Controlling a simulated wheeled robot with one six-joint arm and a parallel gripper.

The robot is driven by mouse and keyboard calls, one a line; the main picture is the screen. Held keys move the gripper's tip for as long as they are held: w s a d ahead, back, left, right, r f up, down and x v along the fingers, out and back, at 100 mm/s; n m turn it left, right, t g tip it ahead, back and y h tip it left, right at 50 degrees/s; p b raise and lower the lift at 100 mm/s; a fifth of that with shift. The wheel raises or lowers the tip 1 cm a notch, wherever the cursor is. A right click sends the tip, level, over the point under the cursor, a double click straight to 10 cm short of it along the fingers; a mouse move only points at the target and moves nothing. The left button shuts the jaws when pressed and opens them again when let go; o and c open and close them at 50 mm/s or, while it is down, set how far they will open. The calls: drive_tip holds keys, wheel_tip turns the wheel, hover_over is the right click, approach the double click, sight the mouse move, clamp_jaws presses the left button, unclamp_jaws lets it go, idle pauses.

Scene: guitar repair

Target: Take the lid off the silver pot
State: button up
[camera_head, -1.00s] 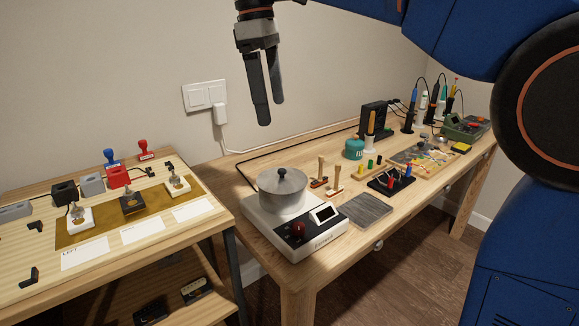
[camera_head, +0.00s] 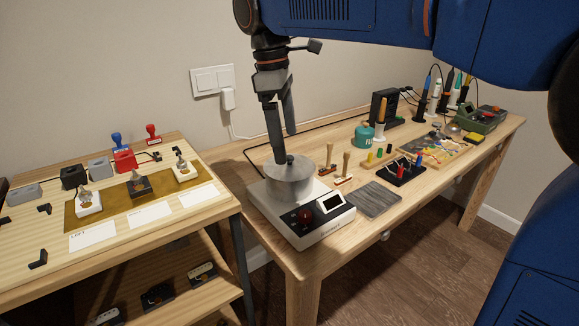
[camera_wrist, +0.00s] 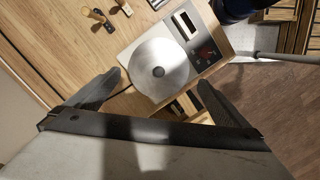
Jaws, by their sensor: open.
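The silver pot (camera_head: 290,187) stands upright on a white hot plate (camera_head: 307,222) with a small screen and a red knob. My gripper (camera_head: 283,148) is open and empty, pointing down just over the lid. In the wrist view my gripper (camera_wrist: 158,85) has one finger on either side of the knob's line. I cannot tell whether a fingertip touches the lid.
Two wooden-handled tools (camera_head: 345,165), a grey slab (camera_head: 373,199) and a teal jar (camera_head: 364,135) stand right of the hot plate. At left is a lower table with stamps (camera_head: 123,158). A wall socket with a plug (camera_head: 227,98) is behind.

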sight(289, 156)
drive_tip(key=shift+d+f, duration=0.2)
drive_tip(key=shift+f, duration=1.15)
drive_tip(key=shift+d+f, duration=0.15)
drive_tip(key=shift+f, duration=1.15)
drive_tip(key=c, duration=0.7)
